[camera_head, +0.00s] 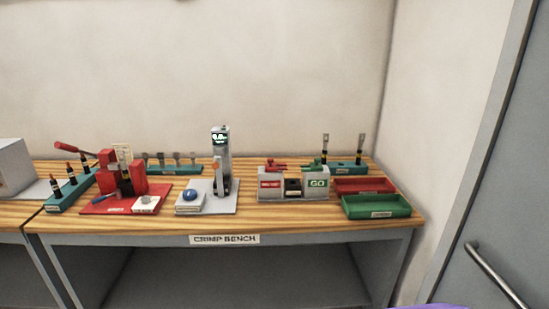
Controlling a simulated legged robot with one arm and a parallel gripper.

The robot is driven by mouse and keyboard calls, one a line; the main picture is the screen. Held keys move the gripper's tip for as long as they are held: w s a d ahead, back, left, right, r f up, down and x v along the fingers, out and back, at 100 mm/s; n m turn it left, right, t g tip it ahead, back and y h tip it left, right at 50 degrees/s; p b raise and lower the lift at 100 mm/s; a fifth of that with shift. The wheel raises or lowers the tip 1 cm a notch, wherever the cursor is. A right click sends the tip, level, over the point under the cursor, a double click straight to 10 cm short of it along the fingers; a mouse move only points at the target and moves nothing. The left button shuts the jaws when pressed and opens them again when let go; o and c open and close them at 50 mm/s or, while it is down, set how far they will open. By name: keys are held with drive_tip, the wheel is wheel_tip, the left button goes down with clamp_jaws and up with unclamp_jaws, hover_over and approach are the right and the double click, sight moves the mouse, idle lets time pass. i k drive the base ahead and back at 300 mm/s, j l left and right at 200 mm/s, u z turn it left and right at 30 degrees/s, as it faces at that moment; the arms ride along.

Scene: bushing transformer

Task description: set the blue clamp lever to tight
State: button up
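A small, thin blue piece (101,201), which looks like the blue clamp lever, lies low at the left front of the red crimp press (110,182). It is too small to tell whether it is set loose or tight. The press stands on a red base plate (100,209) on the left part of the bench and has a long red handle (74,148) reaching up to the left. My gripper is not in view.
The wooden bench (280,220) also holds a grey tester (222,160) with a blue round button (190,195), a two-part gauge (292,184), teal racks, and red (365,185) and green (376,206) trays. A grey door (500,190) is at the right.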

sight(118, 192)
drive_tip(key=u, duration=1.35)
drive_tip(key=i+u, duration=0.15)
drive_tip(key=i, duration=0.65)
drive_tip(key=i+u, duration=0.1)
drive_tip(key=i, duration=0.7)
drive_tip(key=i+l+u, duration=0.15)
drive_tip(key=i, duration=0.6)
